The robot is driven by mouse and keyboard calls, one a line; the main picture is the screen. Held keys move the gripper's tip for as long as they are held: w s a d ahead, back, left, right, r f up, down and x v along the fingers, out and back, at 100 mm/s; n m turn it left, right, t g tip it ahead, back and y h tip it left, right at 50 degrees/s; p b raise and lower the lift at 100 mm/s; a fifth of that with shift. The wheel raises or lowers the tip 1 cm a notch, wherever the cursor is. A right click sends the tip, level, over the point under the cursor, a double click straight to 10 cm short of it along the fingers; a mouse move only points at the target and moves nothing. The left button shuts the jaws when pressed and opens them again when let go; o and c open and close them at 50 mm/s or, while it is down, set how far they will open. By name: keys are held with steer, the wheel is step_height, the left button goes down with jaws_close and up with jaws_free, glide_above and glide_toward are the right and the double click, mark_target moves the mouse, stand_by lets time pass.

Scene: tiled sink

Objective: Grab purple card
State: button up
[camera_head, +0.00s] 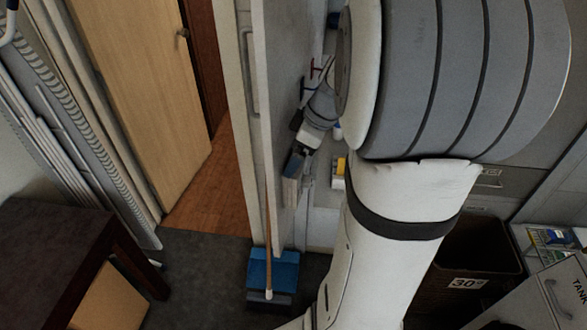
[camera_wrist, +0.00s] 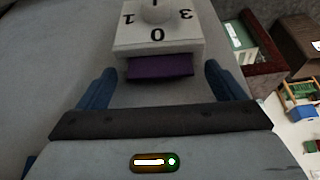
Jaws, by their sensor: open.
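The purple card (camera_wrist: 160,66) sticks out of the near edge of a white block (camera_wrist: 160,38) with a round knob and black numerals, in the wrist view. The rest of the card is hidden in or under the block. My gripper (camera_wrist: 159,68) is open, with one blue finger on each side of the card and a gap to it on both sides. Whether the fingertips are level with the card in depth is hard to tell. I cannot make out the card in the head view.
In the head view, my arm covers much of the right side. A blue dustpan (camera_head: 272,268) with a broom stands on the floor. A dark bin (camera_head: 487,245) is at right, a dark table (camera_head: 60,235) at left. A red-framed box (camera_wrist: 264,80) lies right of my gripper.

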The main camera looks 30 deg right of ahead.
steer(key=c, duration=1.3)
steer(key=shift+r, duration=0.1)
